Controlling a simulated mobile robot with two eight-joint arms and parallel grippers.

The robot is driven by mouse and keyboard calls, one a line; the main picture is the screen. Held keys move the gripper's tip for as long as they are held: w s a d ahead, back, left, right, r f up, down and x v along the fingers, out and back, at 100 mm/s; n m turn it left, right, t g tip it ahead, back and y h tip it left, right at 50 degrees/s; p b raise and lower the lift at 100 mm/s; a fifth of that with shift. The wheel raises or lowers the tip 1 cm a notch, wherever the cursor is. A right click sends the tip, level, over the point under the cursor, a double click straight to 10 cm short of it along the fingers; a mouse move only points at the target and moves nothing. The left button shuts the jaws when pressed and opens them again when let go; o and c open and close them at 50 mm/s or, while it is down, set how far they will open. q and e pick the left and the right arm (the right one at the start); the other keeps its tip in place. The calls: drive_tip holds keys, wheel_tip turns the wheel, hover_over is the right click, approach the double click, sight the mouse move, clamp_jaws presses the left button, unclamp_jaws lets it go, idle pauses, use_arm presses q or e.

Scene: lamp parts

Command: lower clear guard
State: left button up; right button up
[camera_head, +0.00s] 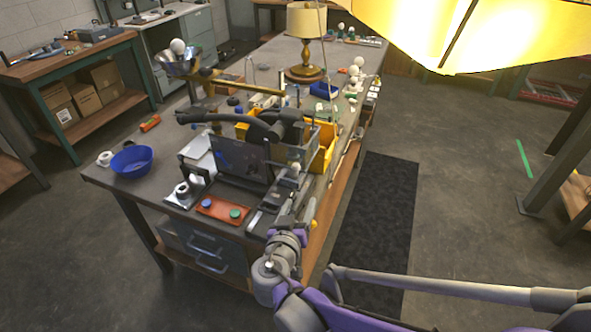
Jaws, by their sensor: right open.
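A dark, see-through guard panel (238,158) stands upright at the near end of the long workbench, in a small test station. It looks raised, though its hinge is hard to make out. My right gripper (297,190) is open, just right of the panel by the bench's near right edge. I cannot tell whether it touches anything, and its fingertips are small here. My left gripper is not in view.
An orange-red plate (222,208) with a red and a green button lies before the guard. A blue bowl (132,161) stands left, yellow bins (324,150) behind right. A brass lamp (305,40) stands farther back. A bright yellow shade (480,30) fills the upper right.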

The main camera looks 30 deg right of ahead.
sight(295, 171)
drive_tip(key=w+d, duration=0.1)
drive_tip(key=w, duration=0.2)
drive_tip(key=w+d+r+t, duration=0.1)
drive_tip(key=w+d, duration=0.1)
drive_tip(key=w, duration=0.2)
drive_tip(key=w+d+r+t, duration=0.1)
drive_tip(key=w+d, duration=0.1)
drive_tip(key=w, duration=0.1)
drive_tip(key=shift+w+d+r+h, duration=0.15)
drive_tip(key=shift+w+d+h, duration=0.1)
drive_tip(key=shift+w+h, duration=0.15)
drive_tip(key=shift+s, duration=0.1)
drive_tip(key=shift+c, duration=0.3)
clamp_jaws()
idle(0.8)
